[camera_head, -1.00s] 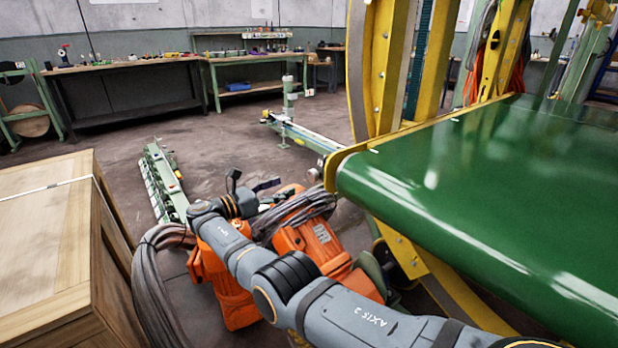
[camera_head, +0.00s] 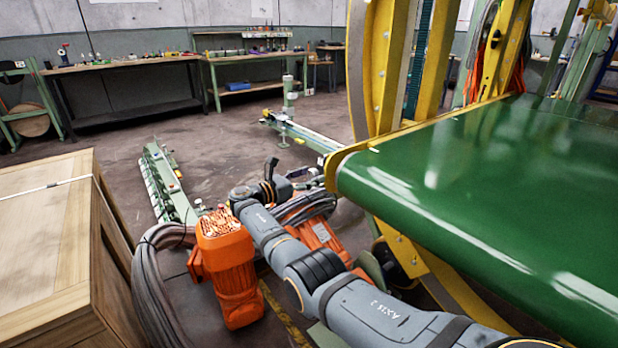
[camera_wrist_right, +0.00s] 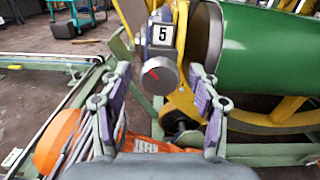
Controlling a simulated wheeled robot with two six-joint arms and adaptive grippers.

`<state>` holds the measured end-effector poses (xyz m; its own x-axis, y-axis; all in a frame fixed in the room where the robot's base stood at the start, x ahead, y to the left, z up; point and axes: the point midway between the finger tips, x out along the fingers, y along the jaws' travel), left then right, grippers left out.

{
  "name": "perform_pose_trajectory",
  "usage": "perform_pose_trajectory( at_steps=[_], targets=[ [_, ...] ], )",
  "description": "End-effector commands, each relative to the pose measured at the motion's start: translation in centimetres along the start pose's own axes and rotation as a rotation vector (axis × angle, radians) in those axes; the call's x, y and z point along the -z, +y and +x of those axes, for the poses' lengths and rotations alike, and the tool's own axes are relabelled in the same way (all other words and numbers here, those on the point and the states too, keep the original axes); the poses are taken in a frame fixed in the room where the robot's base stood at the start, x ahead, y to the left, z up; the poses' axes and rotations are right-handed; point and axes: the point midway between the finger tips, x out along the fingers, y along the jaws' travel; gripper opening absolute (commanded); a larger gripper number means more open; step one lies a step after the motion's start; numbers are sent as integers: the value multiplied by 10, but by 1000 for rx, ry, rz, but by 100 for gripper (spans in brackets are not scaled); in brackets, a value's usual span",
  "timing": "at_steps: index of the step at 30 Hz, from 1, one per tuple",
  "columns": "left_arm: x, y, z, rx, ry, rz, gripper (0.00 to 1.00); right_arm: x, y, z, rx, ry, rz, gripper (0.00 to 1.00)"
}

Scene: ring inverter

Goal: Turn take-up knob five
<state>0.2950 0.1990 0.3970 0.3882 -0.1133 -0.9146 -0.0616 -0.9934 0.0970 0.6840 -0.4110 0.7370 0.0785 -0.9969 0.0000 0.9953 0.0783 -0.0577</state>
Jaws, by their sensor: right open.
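Take-up knob five (camera_wrist_right: 164,85) is a round grey knob with a red pointer mark, below a plate with the number 5 (camera_wrist_right: 162,34) in the right wrist view. It sits by the end of the green belt's roller. My right gripper (camera_wrist_right: 160,72) is open, with one purple-padded finger on each side of the knob in the picture. I see no clear contact, and the depth gap is hard to judge. In the head view the right gripper (camera_head: 303,180) is small and partly hidden near the belt's corner; the knob cannot be made out there. My left gripper is not in view.
The green belt (camera_head: 480,190) and yellow frame (camera_head: 372,70) stand close at the right. Orange motors (camera_head: 228,262) and grey cables (camera_head: 150,285) lie below my right arm. A wooden crate (camera_head: 45,230) is at the left. Open floor lies towards the benches (camera_head: 130,65).

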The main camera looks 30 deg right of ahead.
Motion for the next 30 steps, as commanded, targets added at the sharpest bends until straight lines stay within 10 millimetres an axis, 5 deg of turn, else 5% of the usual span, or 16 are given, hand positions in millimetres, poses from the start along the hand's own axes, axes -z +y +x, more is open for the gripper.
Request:
perform_pose_trajectory(
  at_steps=[12, 17, 24, 30],
  targets=[
    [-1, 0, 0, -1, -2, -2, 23, 0, 0, -1, 0, 0, 0, 8],
    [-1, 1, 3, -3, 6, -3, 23, 2, 0, -1, 0, 0, 75, 7],
    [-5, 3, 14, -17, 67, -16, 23, 3, -1, -1, 0, 0, 392, 7],
    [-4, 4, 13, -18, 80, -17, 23, 0, -1, -1, 0, 0, 452, 7]
  ],
)
